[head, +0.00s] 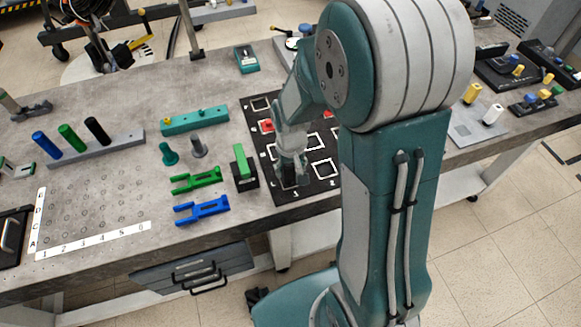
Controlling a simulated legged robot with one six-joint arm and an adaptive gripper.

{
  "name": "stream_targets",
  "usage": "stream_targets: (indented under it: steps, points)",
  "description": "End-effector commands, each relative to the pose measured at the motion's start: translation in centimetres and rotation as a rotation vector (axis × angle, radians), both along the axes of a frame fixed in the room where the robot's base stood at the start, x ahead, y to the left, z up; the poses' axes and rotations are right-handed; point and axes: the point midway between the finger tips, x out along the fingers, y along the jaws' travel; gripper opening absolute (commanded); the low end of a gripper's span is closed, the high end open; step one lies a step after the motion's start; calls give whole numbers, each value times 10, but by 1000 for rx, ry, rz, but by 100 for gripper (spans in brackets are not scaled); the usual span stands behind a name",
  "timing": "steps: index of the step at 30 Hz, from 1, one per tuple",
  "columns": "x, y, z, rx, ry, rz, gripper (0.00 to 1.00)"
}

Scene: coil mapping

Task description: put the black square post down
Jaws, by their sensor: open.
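My gripper (290,160) points down over the front left part of a black board (320,187) with white square outlines. A dark upright block, which looks like the black square post (289,178), stands directly under my gripper on the board. Its top is partly hidden by the fingers. The fingers are small here, but they look apart around or just above it; I cannot tell if they touch it. A red piece (267,126) sits in another square of the board. My arm hides the board's right side.
A green block on a black base (244,167) stands just left of the board. Green (196,180) and blue (202,209) forked parts lie further left. A grey rack (97,148) holds blue, green and black cylinders. The bench's front edge is close below the board.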

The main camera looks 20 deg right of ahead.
Motion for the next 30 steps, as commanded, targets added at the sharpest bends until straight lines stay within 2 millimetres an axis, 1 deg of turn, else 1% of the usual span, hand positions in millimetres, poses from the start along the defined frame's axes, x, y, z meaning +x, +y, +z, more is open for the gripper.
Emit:
stream_targets:
  steps: [4,7,11,18,21,24,27,30]
  points:
    - [0,0,3,0,-2,0,73]
    - [1,0,13,0,-3,0,73]
    - [1,0,38,0,-7,0,73]
    - [1,-1,88,0,-5,0,73]
    - [1,-1,105,0,-5,0,73]
    - [0,-1,116,0,-2,0,73]
    - [0,-1,122,0,-3,0,73]
    - [-6,-1,132,0,-25,0,73]
